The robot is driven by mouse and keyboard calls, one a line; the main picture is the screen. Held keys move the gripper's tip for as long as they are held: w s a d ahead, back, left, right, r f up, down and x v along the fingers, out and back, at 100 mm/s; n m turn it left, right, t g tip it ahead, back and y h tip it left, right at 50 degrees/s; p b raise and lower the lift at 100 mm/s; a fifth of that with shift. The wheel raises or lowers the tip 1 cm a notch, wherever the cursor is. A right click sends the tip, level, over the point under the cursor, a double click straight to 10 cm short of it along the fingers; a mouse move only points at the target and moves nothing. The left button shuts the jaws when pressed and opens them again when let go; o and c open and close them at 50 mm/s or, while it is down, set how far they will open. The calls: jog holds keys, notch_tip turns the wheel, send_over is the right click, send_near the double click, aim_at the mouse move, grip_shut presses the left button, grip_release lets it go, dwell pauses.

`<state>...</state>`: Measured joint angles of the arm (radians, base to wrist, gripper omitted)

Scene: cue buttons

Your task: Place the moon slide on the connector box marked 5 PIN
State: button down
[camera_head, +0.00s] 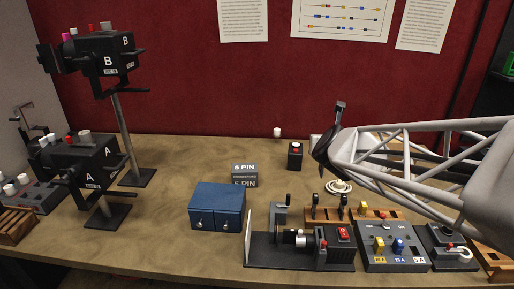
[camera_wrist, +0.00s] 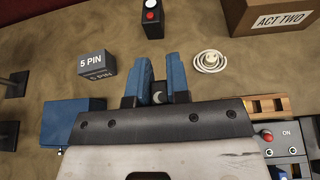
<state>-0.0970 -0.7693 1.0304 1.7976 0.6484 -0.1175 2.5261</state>
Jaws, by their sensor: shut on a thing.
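The connector box marked 5 PIN (camera_head: 245,174) stands on the table, left of centre. It also shows in the wrist view (camera_wrist: 96,63) at upper left, with its 5 PIN label readable. My gripper (camera_wrist: 155,72) has two blue fingers in the wrist view. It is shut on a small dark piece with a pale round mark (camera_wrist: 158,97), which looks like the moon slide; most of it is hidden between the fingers. The gripper is above the table, to the right of the box and apart from it. In the head view the fingertips and the slide are hard to make out.
A blue two-drawer cabinet (camera_head: 217,208) stands in front of the box. A small black red-button box (camera_head: 295,155) stands behind, and a coiled white cable (camera_wrist: 210,61) lies right of my gripper. Lamp A (camera_head: 88,162) and lamp B (camera_head: 100,62) stand left. Table around the 5 PIN box is mostly clear.

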jog(key=shift+w+a, duration=1.05)
jog(key=shift+a, duration=8.5)
notch_tip(320, 180, down, 6)
jog(key=shift+r, duration=0.1)
jog(key=w+a, duration=0.2)
jog(key=w, duration=0.5)
jog(key=w+a+f, duration=0.1)
jog(key=w+a, duration=0.2)
jog(key=w, duration=0.4)
jog(key=shift+w+f, duration=0.15)
jog(key=shift+f, duration=0.1)
jog(key=shift+a, duration=0.1)
